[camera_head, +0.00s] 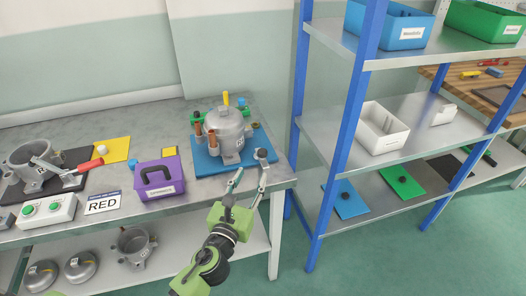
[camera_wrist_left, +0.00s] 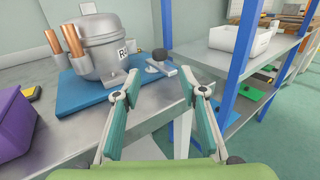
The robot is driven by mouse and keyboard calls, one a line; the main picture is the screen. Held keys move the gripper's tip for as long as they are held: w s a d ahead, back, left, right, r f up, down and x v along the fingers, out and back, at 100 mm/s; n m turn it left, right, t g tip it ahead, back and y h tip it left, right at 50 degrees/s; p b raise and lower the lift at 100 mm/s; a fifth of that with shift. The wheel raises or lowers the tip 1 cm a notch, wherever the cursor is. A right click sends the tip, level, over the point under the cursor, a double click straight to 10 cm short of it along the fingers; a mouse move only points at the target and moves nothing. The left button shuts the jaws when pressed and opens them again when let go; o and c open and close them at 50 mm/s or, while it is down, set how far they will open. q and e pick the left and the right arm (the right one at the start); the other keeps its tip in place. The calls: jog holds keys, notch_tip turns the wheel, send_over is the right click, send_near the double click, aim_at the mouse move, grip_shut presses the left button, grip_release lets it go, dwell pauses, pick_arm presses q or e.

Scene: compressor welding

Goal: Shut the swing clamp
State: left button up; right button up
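A grey compressor (camera_head: 228,135) marked with an R stands upright on a blue fixture plate (camera_head: 203,163) at the right end of the bench. What appears to be the swing clamp (camera_head: 262,155), a short grey bar with a black knob, is at the plate's right corner; it also shows in the left wrist view (camera_wrist_left: 159,66). The bar looks swung outward, apart from the compressor body. My left gripper (camera_head: 250,177) is open and empty in front of the bench edge, just short of the clamp. In the left wrist view its fingers (camera_wrist_left: 167,92) are spread below the knob. My right gripper is not in view.
A purple box (camera_head: 160,180) stands left of the plate. A red-handled clamp (camera_head: 83,168) sits farther left beside an open grey housing (camera_head: 32,162). A blue shelf post (camera_head: 349,130) rises to the right, with a gap between bench and shelf.

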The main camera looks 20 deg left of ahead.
aim_at(261, 156)
pick_arm(q)
jog(key=w, duration=1.1)
jog(key=shift+w, duration=0.2)
grip_shut()
